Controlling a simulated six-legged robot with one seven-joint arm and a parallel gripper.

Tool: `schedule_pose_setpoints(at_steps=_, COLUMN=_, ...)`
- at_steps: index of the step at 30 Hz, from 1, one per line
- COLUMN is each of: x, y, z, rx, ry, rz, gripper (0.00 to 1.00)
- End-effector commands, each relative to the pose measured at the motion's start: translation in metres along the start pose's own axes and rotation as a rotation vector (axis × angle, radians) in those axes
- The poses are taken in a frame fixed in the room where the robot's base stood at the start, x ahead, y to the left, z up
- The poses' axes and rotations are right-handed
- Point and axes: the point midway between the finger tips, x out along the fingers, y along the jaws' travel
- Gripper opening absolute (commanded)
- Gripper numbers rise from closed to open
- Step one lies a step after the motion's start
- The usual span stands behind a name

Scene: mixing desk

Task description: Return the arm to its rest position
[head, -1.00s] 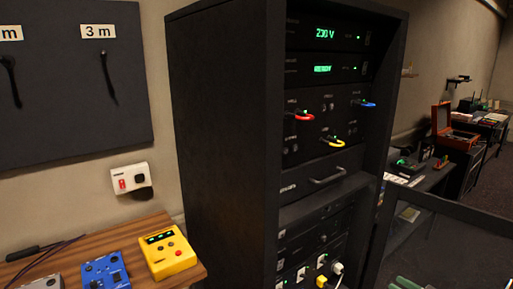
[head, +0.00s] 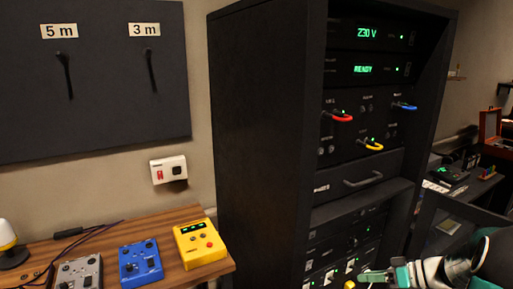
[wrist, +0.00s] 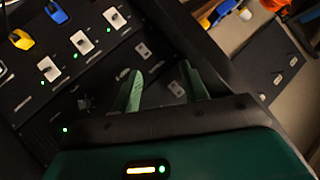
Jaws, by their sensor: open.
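My gripper (head: 374,276) shows at the lower right of the head view, in front of the lower part of the black equipment rack (head: 262,140). In the wrist view, its two green fingers (wrist: 165,90) stand apart with nothing between them. The fingers point toward the rack's lower panel, which carries white switches (wrist: 83,43) and a yellow plug (wrist: 21,39). I cannot tell whether the fingers touch the panel. Part of my arm is cut off by the right edge of the head view.
A wooden table (head: 190,277) at the left holds a yellow box (head: 199,244), a blue box (head: 140,262) and a grey box (head: 79,273). Red, blue and yellow looped handles stick out of the rack. A drawer handle (head: 371,182) also juts out. A desk stands behind at the right.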

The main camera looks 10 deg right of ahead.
Motion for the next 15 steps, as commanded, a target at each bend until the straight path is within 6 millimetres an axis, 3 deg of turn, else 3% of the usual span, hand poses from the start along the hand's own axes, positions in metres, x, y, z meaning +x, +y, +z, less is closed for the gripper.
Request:
schedule_pose_setpoints(at_steps=1, x=0.013, y=-0.025, z=-0.009, rx=0.009, ry=-0.077, rz=-0.001, gripper=0.44)
schedule_pose_setpoints(at_steps=6, x=0.041, y=-0.095, z=-0.015, rx=0.073, ry=-0.303, rz=0.049, gripper=0.44)
schedule_pose_setpoints(at_steps=15, x=0.062, y=-0.204, z=-0.007, rx=0.115, ry=-0.556, rz=0.273, gripper=0.44)
